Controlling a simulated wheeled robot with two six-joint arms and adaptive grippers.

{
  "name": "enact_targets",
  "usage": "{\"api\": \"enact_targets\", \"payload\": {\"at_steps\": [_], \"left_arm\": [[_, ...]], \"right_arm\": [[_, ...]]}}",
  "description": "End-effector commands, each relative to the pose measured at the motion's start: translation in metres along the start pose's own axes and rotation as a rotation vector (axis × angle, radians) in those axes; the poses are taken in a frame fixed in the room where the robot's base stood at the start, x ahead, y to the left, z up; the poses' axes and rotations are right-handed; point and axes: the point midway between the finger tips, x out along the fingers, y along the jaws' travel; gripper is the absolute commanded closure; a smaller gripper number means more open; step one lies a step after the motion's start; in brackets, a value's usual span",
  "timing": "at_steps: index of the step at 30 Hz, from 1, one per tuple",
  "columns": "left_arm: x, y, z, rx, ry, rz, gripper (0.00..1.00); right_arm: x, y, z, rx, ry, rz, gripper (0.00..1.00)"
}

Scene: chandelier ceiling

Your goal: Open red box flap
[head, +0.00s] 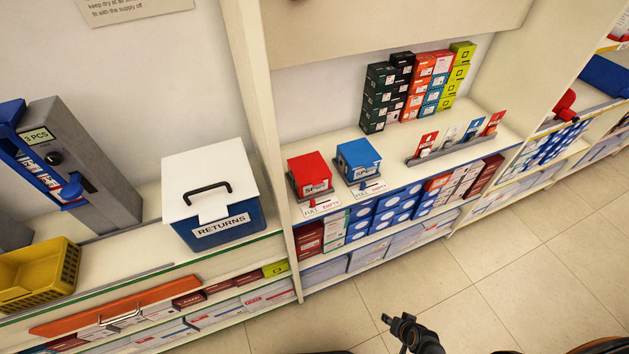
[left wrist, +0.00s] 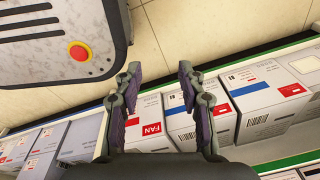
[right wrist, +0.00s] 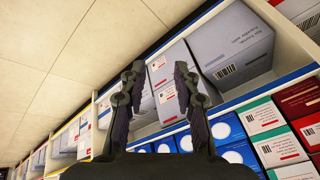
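The red box (head: 310,174) sits closed in a grey holder on the shelf counter, beside a similar blue box (head: 358,159). A small label reading FULL/EMPTY (head: 321,207) is in front of it. My right gripper (head: 395,322) is low at the bottom of the head view, over the floor and well short of the red box. In the right wrist view it (right wrist: 160,75) is open and empty, facing lower shelves. My left gripper (left wrist: 160,75) is open and empty in the left wrist view; it is not seen in the head view. The red box is in neither wrist view.
A white-lidded RETURNS bin (head: 208,182) stands left of a vertical shelf divider (head: 262,130). Stacked small boxes (head: 415,85) and a card holder (head: 460,148) are to the right. A yellow basket (head: 40,275) is far left. The tiled floor (head: 500,260) in front is clear.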

Motion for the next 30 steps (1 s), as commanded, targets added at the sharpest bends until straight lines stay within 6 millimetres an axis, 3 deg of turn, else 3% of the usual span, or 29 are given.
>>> {"api": "enact_targets", "payload": {"at_steps": [1,3,5,6,9,12,16,23,30], "left_arm": [[0.018,-0.001,0.000,0.001,0.003,-0.003,0.60],[0.028,-0.006,0.001,0.004,0.003,-0.009,0.60],[0.036,-0.010,0.004,0.006,0.000,-0.015,0.60],[0.041,-0.013,0.006,0.008,-0.003,-0.018,0.60],[0.050,-0.016,0.014,0.010,-0.013,-0.023,0.60],[0.054,-0.016,0.019,0.011,-0.020,-0.023,0.60],[0.056,-0.013,0.020,0.009,-0.021,-0.019,0.60],[0.051,-0.004,0.018,0.004,-0.019,-0.008,0.60],[0.034,-0.006,0.014,0.005,-0.014,-0.009,0.60]], "right_arm": [[-0.001,-0.034,-0.051,0.116,0.082,-0.117,0.69],[-0.031,-0.090,-0.116,0.272,0.155,-0.318,0.69],[-0.070,-0.140,-0.162,0.377,0.188,-0.509,0.69],[-0.101,-0.172,-0.185,0.429,0.194,-0.636,0.69],[-0.179,-0.234,-0.220,0.510,0.170,-0.912,0.69],[-0.240,-0.271,-0.233,0.543,0.128,-1.101,0.69],[-0.280,-0.290,-0.237,0.557,0.091,-1.214,0.69],[-0.286,-0.298,-0.242,0.562,0.089,-1.233,0.69],[-0.274,-0.337,-0.260,0.566,0.089,-1.236,0.69]]}}
